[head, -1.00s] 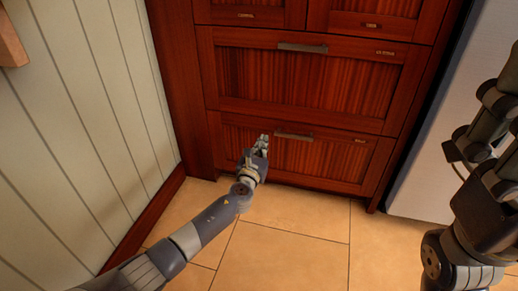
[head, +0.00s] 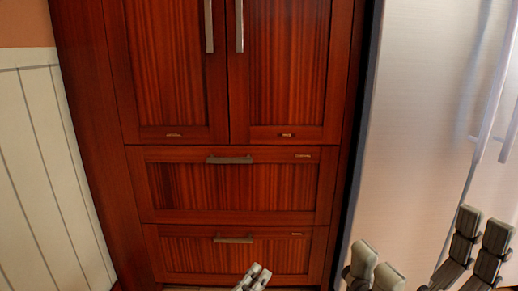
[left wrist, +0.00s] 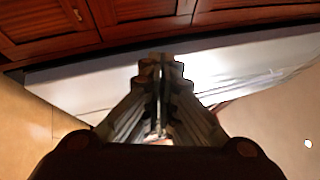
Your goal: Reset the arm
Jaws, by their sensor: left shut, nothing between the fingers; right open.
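My left gripper (head: 253,277) is at the bottom edge of the head view, in front of the lower drawer (head: 200,262) and below its metal handle (head: 233,240). It is apart from the handle. In the left wrist view my left gripper (left wrist: 160,66) has its fingers together with nothing between them. My right gripper (head: 428,246) is at the lower right of the head view, in front of the fridge. Its fingers are spread wide and hold nothing. Most of both arms is outside the head view.
A red-brown wooden cabinet (head: 340,110) has two upper doors, an upper drawer (head: 275,188) and the lower drawer, all closed. A silver fridge (head: 425,110) stands to its right. A pale panelled wall (head: 30,150) is on the left. Tan floor (left wrist: 35,120) shows in the left wrist view.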

